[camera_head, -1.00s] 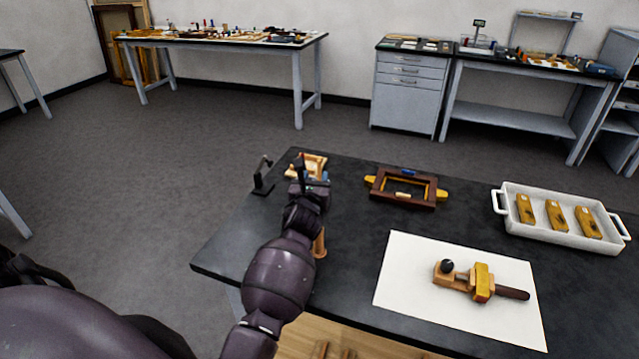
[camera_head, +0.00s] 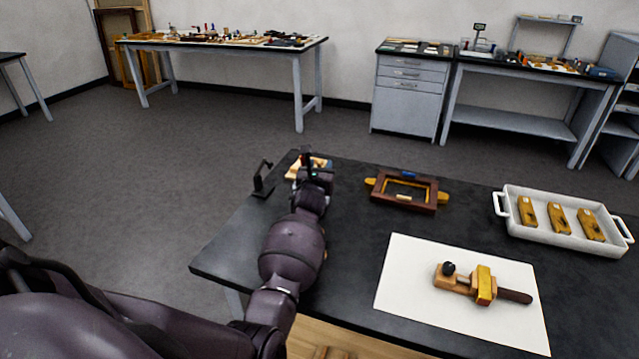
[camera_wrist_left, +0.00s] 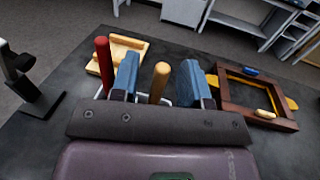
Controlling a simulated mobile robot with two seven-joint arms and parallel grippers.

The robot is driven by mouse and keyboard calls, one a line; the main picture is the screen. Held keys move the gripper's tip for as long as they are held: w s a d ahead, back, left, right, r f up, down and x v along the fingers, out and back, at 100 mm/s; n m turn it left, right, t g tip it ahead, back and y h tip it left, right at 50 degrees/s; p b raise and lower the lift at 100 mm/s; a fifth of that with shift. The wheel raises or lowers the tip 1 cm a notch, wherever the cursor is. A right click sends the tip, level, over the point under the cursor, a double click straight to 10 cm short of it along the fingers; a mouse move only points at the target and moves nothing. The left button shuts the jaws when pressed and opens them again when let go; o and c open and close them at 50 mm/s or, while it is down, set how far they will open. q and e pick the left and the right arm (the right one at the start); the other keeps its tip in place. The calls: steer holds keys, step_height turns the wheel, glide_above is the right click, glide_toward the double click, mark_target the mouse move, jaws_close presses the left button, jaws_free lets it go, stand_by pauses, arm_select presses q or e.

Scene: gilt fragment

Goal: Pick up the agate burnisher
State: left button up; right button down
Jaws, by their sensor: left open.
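My left gripper (camera_wrist_left: 159,80) is open, its two blue fingers pointing forward over the left part of the dark table; it also shows in the head view (camera_head: 312,163). In the wrist view an upright tan wooden handle (camera_wrist_left: 159,83) appears between the fingers, with visible gaps to both. An upright red handle (camera_wrist_left: 103,66) stands just left of the left finger. I cannot tell which handle, if either, belongs to the agate burnisher; their lower ends are hidden by the gripper. A pale wooden tray or rest (camera_wrist_left: 127,45) lies beyond them. My right gripper is not in view.
A black stand (camera_head: 262,180) is left of the gripper. A brown wooden frame (camera_head: 405,209) lies to the right. A white sheet (camera_head: 405,290) bears a wooden tool (camera_head: 483,285). A white tray (camera_head: 520,235) holds wooden blocks. Dark tabletop between frame and sheet is clear.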

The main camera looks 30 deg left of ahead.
arm_select(q)
steer(key=shift+c, duration=0.4)
jaws_close()
steer(key=shift+r, duration=0.15)
